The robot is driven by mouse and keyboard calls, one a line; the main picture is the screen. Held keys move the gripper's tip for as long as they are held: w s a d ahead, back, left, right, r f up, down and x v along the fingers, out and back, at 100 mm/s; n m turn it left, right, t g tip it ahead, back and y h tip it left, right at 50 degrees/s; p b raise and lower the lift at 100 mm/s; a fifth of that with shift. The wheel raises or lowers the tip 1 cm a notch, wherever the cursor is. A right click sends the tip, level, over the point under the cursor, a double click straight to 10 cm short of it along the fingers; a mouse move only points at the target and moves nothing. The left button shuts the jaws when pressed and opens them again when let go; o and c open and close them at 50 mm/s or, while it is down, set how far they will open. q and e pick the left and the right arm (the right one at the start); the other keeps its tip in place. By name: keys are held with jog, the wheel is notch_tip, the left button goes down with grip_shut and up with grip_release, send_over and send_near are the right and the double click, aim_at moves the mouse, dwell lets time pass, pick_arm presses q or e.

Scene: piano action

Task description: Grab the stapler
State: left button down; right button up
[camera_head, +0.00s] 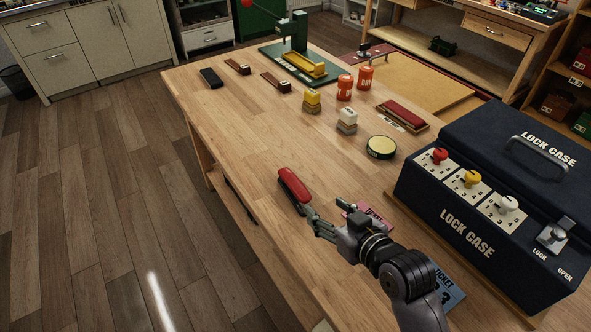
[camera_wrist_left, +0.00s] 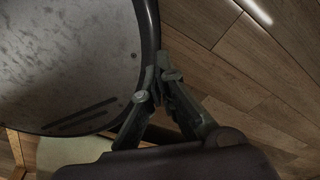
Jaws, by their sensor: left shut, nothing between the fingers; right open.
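The red stapler (camera_head: 293,186) lies on the wooden table (camera_head: 245,140) near its left edge in the head view. My right gripper (camera_head: 323,208) is open, just below and right of the stapler's near end. One finger reaches close to that end; whether it touches cannot be told. Nothing shows held between the right fingers. My left gripper (camera_wrist_left: 164,78) shows only in the left wrist view, shut and empty above the floor, away from the table items.
A pink ticket (camera_head: 371,214) lies beside the right gripper and a blue ticket (camera_head: 447,290) lies partly behind my arm. The dark lock case (camera_head: 440,205) stands on the right. A round yellow-topped tin (camera_head: 380,147) and several blocks stand farther back.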

send_near(297, 185)
jog(key=shift+x, duration=1.2)
jog(key=x, duration=0.3)
jog(key=shift+f, duration=0.2)
jog(key=shift+x, duration=0.8)
jog(key=x, duration=0.5)
jog(key=shift+r+p, duration=0.2)
jog(key=shift+p, duration=0.1)
pick_arm(q)
jog(key=shift+s+a+r, duration=0.1)
jog(key=shift+s+r, duration=0.05)
jog(key=shift+s, duration=0.4)
jog(key=shift+s+a+r, duration=0.1)
jog(key=shift+s+r, duration=0.05)
jog(key=shift+s, duration=0.35)
pick_arm(e)
jog(key=shift+c, duration=0.2)
pick_arm(q)
jog(key=shift+d, duration=0.1)
pick_arm(e)
grip_shut()
